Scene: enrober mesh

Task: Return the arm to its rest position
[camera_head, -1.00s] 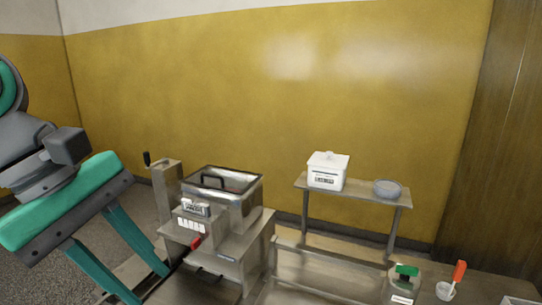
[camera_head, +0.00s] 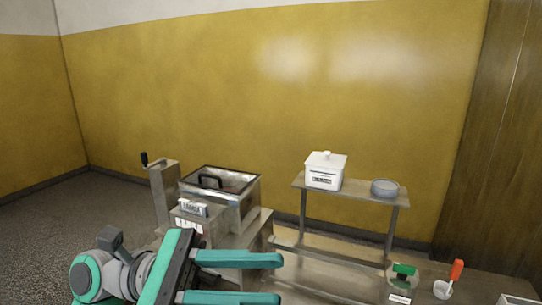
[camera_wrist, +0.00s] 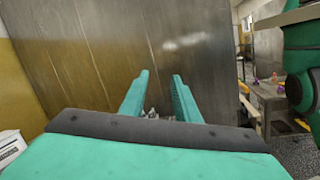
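My gripper (camera_head: 280,279) is at the bottom of the head view, left of centre, its two green fingers pointing right. The fingers are parallel with a clear gap between them and nothing held. In the wrist view my gripper (camera_wrist: 162,82) is also open and empty, with a grey metal-like panel (camera_wrist: 110,35) beyond the fingertips. In the head view my gripper and wrist cover the lower front of the steel enrober machine (camera_head: 228,205). Whether they touch it cannot be told.
A steel shelf (camera_head: 345,189) behind holds a white lidded box (camera_head: 325,171) and a grey round dish (camera_head: 385,188). At the lower right stand a green-topped jar (camera_head: 402,280) and a white cup (camera_head: 442,289) with an orange-handled tool (camera_head: 456,271). Floor at the left is clear.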

